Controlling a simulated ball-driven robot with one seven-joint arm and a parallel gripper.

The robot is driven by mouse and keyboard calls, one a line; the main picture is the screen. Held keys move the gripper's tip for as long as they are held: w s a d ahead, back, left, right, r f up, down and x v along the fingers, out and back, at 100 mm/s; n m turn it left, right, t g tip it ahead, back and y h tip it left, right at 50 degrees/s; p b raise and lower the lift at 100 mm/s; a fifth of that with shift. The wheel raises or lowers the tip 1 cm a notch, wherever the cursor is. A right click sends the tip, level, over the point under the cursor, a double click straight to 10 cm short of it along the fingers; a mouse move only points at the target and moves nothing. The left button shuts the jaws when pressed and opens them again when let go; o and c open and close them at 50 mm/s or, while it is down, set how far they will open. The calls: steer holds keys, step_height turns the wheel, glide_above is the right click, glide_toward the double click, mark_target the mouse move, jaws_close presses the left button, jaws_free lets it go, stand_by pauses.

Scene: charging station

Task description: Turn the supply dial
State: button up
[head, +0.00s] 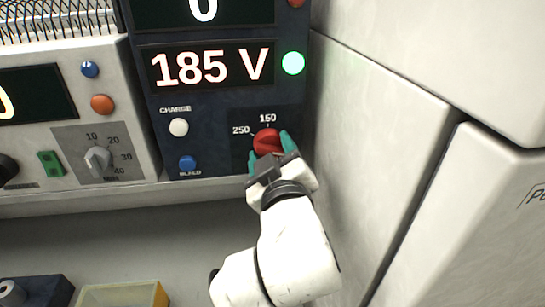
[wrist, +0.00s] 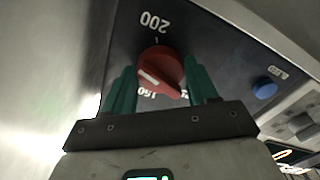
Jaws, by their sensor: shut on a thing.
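The red supply dial (head: 267,141) sits on the dark blue panel, with the markings 150 above it and 250 to its left in the head view. My gripper (head: 270,152) reaches it from below, with its green fingers on either side of the dial. In the wrist view the dial (wrist: 160,68) shows between the fingers of my gripper (wrist: 163,84), which is shut on it. A pale line crosses the dial's face, and a 200 marking shows upside down above it. The display (head: 211,66) above reads 185 V, and the green lamp (head: 293,63) beside it is lit.
A white CHARGE button (head: 179,127) and a blue button (head: 187,163) lie left of the dial. A grey knob (head: 97,159) is on the unit further left. A pale cabinet wall (head: 365,140) stands close on the right. A yellow tray (head: 122,294) lies below.

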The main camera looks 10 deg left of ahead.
steer(key=shift+f+m+b, duration=0.1)
steer(key=shift+m+b, duration=0.35)
steer(key=shift+m, duration=0.65)
steer(key=o, duration=1.1)
steer(key=shift+c, duration=0.2)
steer(key=b+v, duration=0.1)
steer(key=v, duration=0.9)
steer(key=shift+s+b, duration=0.3)
steer(key=shift+s, duration=0.1)
